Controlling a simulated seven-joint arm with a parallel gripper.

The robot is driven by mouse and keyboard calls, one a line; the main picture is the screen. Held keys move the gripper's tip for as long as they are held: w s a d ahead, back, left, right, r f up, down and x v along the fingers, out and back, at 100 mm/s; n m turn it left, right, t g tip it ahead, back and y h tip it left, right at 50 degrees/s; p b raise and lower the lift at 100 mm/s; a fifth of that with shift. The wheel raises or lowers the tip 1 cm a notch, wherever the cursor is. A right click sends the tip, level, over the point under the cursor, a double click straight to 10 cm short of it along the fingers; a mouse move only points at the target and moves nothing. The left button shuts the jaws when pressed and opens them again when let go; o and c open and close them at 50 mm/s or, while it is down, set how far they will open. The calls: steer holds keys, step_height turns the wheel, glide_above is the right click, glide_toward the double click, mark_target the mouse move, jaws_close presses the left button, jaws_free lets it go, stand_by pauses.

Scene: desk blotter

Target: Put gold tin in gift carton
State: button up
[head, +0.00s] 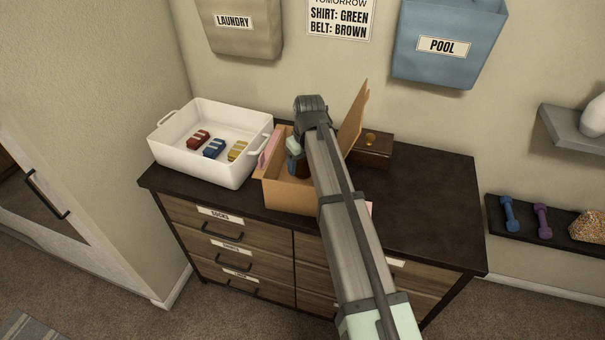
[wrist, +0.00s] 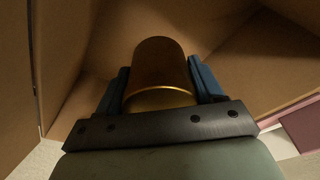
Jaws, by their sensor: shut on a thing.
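The gold tin (wrist: 160,70) is a cylinder with a bright gold rim, seen close up in the wrist view. My gripper (wrist: 160,85) is shut on it, with a blue finger on each side. The gift carton (head: 290,195) is an open brown cardboard box on the dresser in the head view, with a flap standing up at its right. Its cardboard walls (wrist: 75,35) surround the tin in the wrist view, so the tin is inside or at the mouth of the carton. Whether the tin touches the carton floor cannot be told. In the head view my arm hides much of the carton.
A white tub (head: 200,165) with several folded coloured items stands left of the carton. A dark wooden box (head: 373,150) with a gold knob stands behind the flap. The right side of the dresser top (head: 430,200) is clear. Wall bags hang above.

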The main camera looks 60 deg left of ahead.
mark_target(302, 173)
steer(key=shift+f, duration=2.25)
steer(key=shift+f, duration=0.1)
steer(key=o, duration=1.1)
steer(key=shift+c, duration=0.2)
steer(key=r, duration=0.4)
steer(key=d+r, duration=0.1)
steer(key=r, duration=0.7)
steer(key=shift+w+d, duration=0.1)
steer(key=shift+d, duration=0.25)
